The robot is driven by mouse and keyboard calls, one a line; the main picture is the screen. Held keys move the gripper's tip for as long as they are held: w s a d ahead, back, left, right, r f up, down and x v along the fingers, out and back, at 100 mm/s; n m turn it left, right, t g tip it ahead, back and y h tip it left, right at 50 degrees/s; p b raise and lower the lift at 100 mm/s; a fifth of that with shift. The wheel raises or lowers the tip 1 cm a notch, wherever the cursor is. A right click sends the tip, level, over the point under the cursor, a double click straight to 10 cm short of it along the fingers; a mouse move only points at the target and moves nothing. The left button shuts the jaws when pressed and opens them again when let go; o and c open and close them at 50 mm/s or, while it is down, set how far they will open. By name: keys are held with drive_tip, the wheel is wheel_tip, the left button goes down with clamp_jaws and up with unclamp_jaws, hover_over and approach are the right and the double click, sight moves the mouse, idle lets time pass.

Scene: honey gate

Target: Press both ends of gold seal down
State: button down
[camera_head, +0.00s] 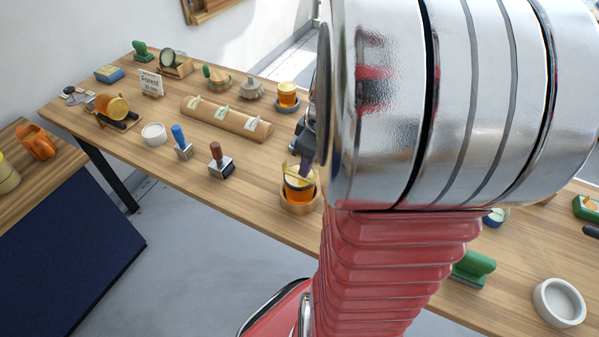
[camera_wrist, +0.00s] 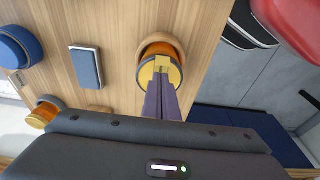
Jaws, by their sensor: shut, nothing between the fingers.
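A small amber honey jar (camera_head: 299,192) stands in a round wooden holder (camera_head: 297,208) near the table's front edge. A gold seal strip (camera_head: 292,167) lies over its dark top, and an end appears to stick up at the left. In the wrist view the jar (camera_wrist: 172,47) shows its amber side, and the gold seal (camera_wrist: 162,63) lies at the fingertips. My gripper (camera_head: 306,150) is just above the jar, partly hidden by my arm. In the wrist view my gripper (camera_wrist: 161,82) is shut, with nothing between its fingers. I cannot tell whether the tips touch the seal.
A brown-handled stamp (camera_head: 220,162), a blue-handled stamp (camera_head: 181,143) and a white bowl (camera_head: 154,134) stand to the left. Behind are a wooden holder with cards (camera_head: 225,119) and another honey jar (camera_head: 287,94). My arm hides much of the table's right part.

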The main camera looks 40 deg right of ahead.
drive_tip(key=shift+f, duration=0.35)
drive_tip(key=shift+r, duration=0.35)
idle(0.6)
drive_tip(key=shift+s+d, duration=0.3)
drive_tip(key=shift+s, duration=0.5)
drive_tip(key=shift+s+d, duration=0.3)
drive_tip(key=shift+s, duration=0.55)
drive_tip(key=shift+s+d, duration=0.3)
drive_tip(key=shift+s, duration=0.5)
drive_tip(key=shift+f, duration=0.4)
drive_tip(key=shift+f, duration=0.35)
drive_tip(key=shift+f, duration=0.35)
drive_tip(key=shift+f, duration=0.35)
drive_tip(key=shift+f, duration=0.45)
